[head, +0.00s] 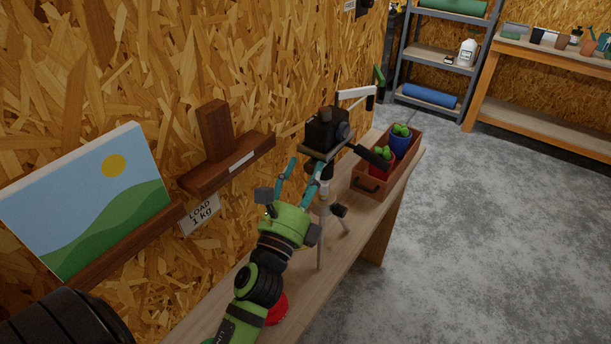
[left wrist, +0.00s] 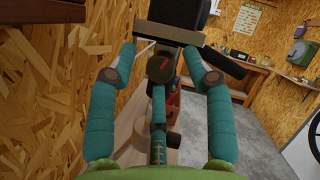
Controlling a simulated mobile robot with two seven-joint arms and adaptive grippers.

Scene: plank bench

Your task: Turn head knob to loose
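A tripod (head: 322,225) stands on the plank bench with a black camera (head: 322,130) on its head. In the left wrist view a dark round knob (left wrist: 161,68) with a red mark sits under the head plate (left wrist: 168,37). I cannot make out that knob in the head view. My left gripper (head: 304,170), green with teal fingers, is just in front of the tripod head. In the left wrist view my left gripper (left wrist: 164,70) is open, one finger on each side of the knob, with gaps visible. My right gripper is not in view.
A black pan handle (head: 372,156) sticks out to the right of the head. A brown tray (head: 370,188) with potted plants stands behind on the bench (head: 215,318). A red object (head: 277,309) is beside my left arm. Wall shelves hold a picture (head: 92,205) and a wooden block (head: 215,130).

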